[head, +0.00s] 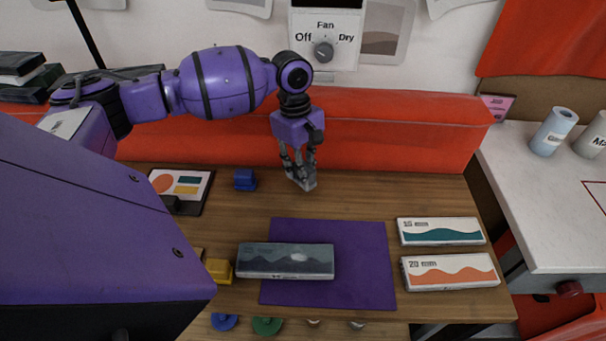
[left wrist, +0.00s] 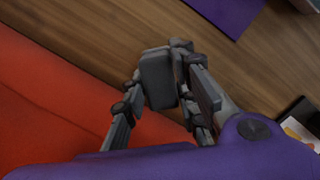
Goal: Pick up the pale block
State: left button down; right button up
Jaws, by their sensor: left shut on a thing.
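My left gripper (head: 299,174) points down over the back of the wooden table, near the red padded strip. It is shut on the pale block (head: 303,184), which looks light grey in the head view. In the left wrist view the block (left wrist: 156,78) sits between the two fingertips of the left gripper (left wrist: 160,85) and looks darker grey in shadow. The fingers partly cover it in the head view. I cannot tell whether its underside touches the table. My right gripper is not in view.
A blue block (head: 245,180) stands left of the gripper. A purple mat (head: 345,290) carries part of a dark patterned box (head: 285,262), with a yellow block (head: 219,271) beside it. Two boxes, teal-waved (head: 440,231) and orange-waved (head: 450,272), lie at right. The table's back right is clear.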

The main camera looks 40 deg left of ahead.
pick_arm(q)
jog(key=s+d+r+p, duration=0.1)
jog(key=s+r+p, duration=0.2)
jog(key=s+r, duration=0.7)
jog(key=s, duration=0.4)
jog(key=shift+d, duration=0.2)
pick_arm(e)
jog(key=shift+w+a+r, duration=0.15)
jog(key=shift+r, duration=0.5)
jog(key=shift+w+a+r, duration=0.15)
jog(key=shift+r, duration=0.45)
pick_arm(q)
jog(key=shift+r, duration=0.1)
